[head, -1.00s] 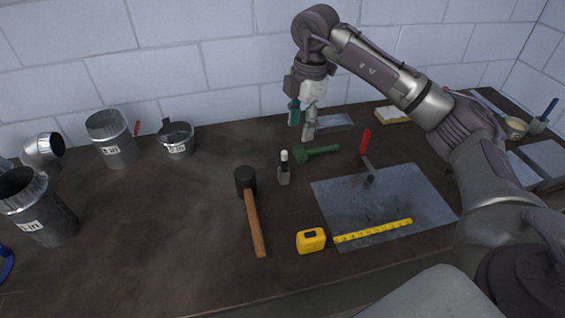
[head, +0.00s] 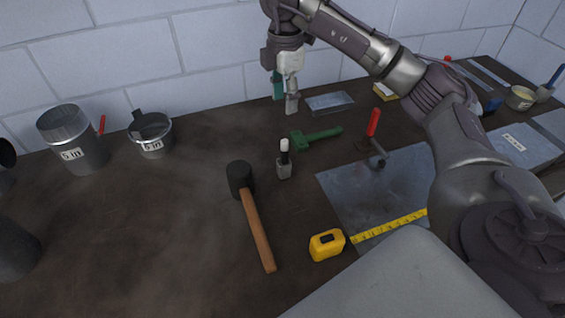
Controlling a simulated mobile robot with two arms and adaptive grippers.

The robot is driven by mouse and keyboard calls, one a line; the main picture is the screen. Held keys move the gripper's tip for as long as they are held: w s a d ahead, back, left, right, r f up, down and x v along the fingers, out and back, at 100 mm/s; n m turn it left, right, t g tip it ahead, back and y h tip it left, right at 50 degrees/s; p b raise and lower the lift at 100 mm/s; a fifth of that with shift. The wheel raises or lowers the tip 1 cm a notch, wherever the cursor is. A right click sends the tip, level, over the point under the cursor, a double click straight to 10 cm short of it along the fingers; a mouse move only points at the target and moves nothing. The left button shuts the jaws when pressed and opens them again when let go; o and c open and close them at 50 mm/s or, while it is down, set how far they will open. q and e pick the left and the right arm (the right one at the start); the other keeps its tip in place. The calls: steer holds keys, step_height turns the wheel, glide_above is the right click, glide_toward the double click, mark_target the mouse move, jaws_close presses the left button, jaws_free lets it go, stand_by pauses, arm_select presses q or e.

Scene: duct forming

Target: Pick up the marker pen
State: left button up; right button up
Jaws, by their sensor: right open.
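A small upright item with a white top and a dark band, which looks like the marker pen (head: 284,149), stands in a small grey block (head: 284,170) near the middle of the bench. My right gripper (head: 285,108) is above the bench, behind and above the marker, with its fingers pointing down. It is open and apart from the marker, with nothing seen between its fingers. My left gripper is not in view.
A mallet (head: 257,228) lies left of the marker and a green tool (head: 316,138) to its right. Labelled duct pieces (head: 75,146) stand at left.

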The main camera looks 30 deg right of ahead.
mark_target(284, 150)
step_height(284, 150, down, 3)
steer(key=shift+w+f+b, duration=0.15)
steer(key=shift+b, duration=0.5)
step_height(284, 150, down, 8)
steer(key=shift+r+p, duration=0.2)
steer(key=shift+p, duration=0.55)
steer(key=shift+s+a+f+p, duration=0.1)
steer(key=shift+s+f+p, duration=0.2)
steer(key=shift+f, duration=0.2)
steer(key=f, duration=0.1)
steer(key=f+p, duration=0.1)
steer(key=f, duration=0.1)
steer(key=shift+s+a+f, duration=0.1)
steer(key=shift+s+f, duration=0.1)
steer(key=shift+f, duration=0.1)
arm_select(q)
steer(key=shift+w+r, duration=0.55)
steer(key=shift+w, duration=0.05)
arm_select(e)
steer(key=shift+w+f, duration=0.1)
steer(key=shift+f, duration=0.3)
steer(key=shift+c, duration=0.4)
jaws_close()
